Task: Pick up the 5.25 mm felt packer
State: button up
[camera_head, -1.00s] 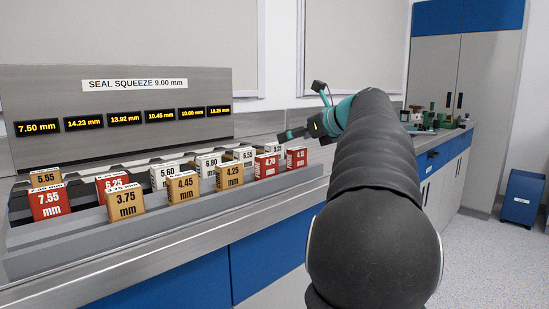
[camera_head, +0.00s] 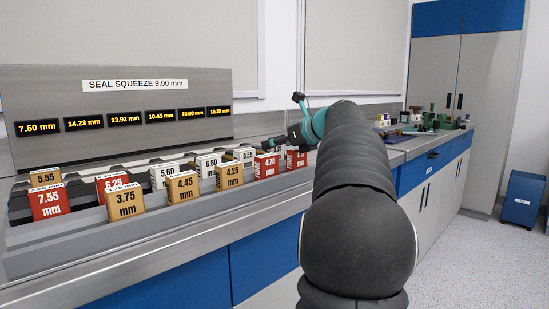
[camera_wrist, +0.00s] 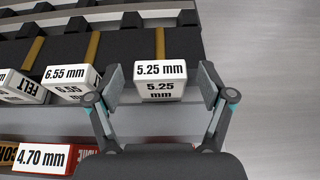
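The 5.25 mm felt packer (camera_wrist: 159,83) is a white block with black lettering, standing in the rack in the wrist view. My gripper (camera_wrist: 161,86) is open, with one finger on each side of the packer. A gap shows between the packer and each finger pad. In the head view my gripper (camera_head: 272,142) is low over the right end of the rack, and the 5.25 mm packer cannot be made out clearly behind it and the red blocks.
A white 6.55 mm packer (camera_wrist: 70,80) stands close left of my gripper. A red 4.70 mm block (camera_head: 266,166) is in the front row, with a red 4.10 mm-like block (camera_head: 297,160) beside it. Other labelled blocks fill the rack leftward. Bare bench (camera_wrist: 265,80) lies right.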

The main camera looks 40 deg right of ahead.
jog(key=c, duration=0.9)
